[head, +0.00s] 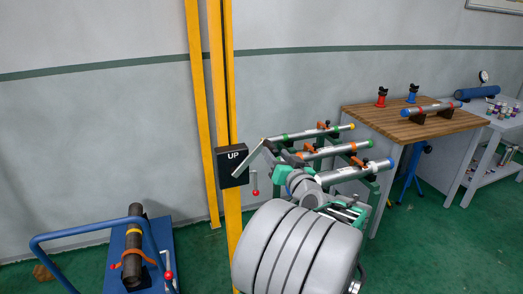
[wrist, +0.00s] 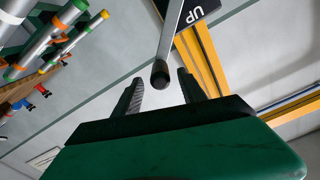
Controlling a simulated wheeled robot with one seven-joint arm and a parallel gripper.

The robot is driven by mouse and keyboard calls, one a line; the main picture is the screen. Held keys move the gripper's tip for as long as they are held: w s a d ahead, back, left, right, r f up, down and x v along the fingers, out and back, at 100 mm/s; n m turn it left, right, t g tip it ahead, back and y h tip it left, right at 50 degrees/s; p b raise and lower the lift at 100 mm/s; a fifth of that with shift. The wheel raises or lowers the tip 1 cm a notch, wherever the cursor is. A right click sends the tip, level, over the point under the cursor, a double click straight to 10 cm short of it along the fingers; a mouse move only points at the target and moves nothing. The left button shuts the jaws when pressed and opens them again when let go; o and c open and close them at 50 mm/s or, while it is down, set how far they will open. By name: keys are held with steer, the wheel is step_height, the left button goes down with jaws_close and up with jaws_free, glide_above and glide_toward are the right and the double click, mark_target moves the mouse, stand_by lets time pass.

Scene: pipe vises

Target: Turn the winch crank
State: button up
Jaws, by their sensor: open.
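The winch is a black box marked UP (head: 231,170) on the yellow posts. Its crank (head: 249,158) is a light grey bar slanting up and right from the box towards my gripper. In the wrist view the crank bar (wrist: 169,38) comes down from beside the UP label and ends in a dark round grip (wrist: 160,75). My gripper (wrist: 160,84) is open, with one finger on each side of the grip's end in the picture. The grip appears between or just beyond the fingertips; contact is not visible. In the head view my arm hides most of the gripper.
A short lever with a red knob (head: 255,191) hangs right of the winch box. A rack of pipes (head: 322,152) stands close behind my arm. A blue cart (head: 190,262) with a strapped dark pipe (head: 133,246) is at lower left. A wooden workbench (head: 392,121) stands at right.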

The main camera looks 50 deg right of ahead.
mark_target(268, 145)
steer(key=p+x, duration=0.2)
steer(key=x, duration=0.5)
steer(key=shift+w+d, duration=0.1)
steer(key=shift+w, duration=0.05)
steer(key=shift+c, duration=0.6)
jaws_close()
stand_by(0.5)
